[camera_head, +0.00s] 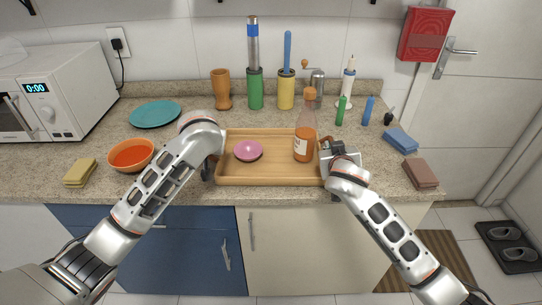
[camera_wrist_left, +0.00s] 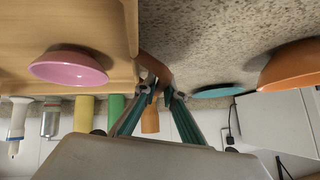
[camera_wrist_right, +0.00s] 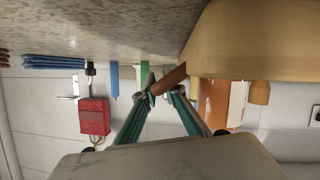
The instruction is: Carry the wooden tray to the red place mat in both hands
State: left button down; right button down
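The wooden tray (camera_head: 270,180) lies at the middle of the counter, near its front edge. It holds a pink bowl (camera_head: 248,150) on its left and an upright bottle of orange sauce (camera_head: 304,140) on its right. My left gripper (camera_wrist_left: 160,92) is at the tray's left end, its fingers closed around the brown handle (camera_wrist_left: 155,68). My right gripper (camera_wrist_right: 164,88) is at the right end, its fingers closed around the other handle (camera_wrist_right: 172,78). I cannot tell whether the tray touches the counter. I see no red place mat in these views.
An orange bowl (camera_head: 132,155), teal plate (camera_head: 155,114) and yellow cloths (camera_head: 80,172) lie left of the tray. Blue cloths (camera_head: 400,140) and brown cloths (camera_head: 421,173) lie right. Several upright containers, including a green one (camera_head: 256,92), stand behind. A microwave (camera_head: 60,90) stands far left.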

pick_arm(q)
jog(key=shift+r, duration=0.2)
pick_arm(e)
jog(key=shift+w+r, duration=0.1)
jog(key=shift+r, duration=0.1)
